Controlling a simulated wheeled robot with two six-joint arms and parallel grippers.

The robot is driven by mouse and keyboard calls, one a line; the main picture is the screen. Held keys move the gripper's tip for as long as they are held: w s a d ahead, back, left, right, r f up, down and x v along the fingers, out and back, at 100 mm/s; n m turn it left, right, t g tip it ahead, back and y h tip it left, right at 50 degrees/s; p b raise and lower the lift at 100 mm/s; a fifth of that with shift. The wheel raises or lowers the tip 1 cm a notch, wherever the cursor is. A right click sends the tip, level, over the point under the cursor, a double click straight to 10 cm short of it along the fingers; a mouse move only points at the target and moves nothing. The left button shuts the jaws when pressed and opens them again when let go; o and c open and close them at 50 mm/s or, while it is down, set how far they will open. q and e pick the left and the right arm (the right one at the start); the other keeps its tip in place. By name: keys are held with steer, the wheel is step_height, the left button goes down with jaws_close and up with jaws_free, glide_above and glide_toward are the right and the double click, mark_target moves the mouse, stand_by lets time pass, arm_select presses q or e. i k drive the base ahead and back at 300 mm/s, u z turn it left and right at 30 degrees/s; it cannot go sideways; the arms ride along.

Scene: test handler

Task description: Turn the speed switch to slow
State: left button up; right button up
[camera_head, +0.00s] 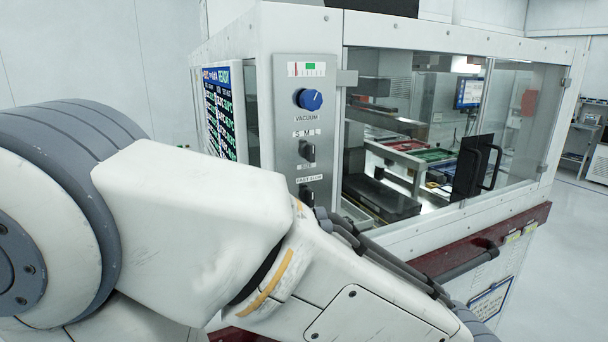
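The grey control panel (291,132) is on the white machine's front. Its lowest control, the speed switch (306,194), is a dark knob under a "FAST SLOW" label (309,179). My arm covers the area just below it, and which way the knob points cannot be told. My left arm fills the left and lower middle of the view. Dark slender parts (385,260) show along the far edge of its forearm, close below and right of the switch. They may belong to my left gripper, but its fingertips are not clear. My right gripper is not in view.
Above the speed switch are a black S-M-L size knob (307,150) and a blue vacuum knob (309,99). A screen (218,112) is left of the panel. Glass doors (440,130) with a black handle (477,168) are to its right. Open floor (565,250) lies at far right.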

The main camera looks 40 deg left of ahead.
mark_target(307, 195)
steer(key=u, duration=0.95)
steer(key=k, duration=0.2)
steer(key=u, duration=0.1)
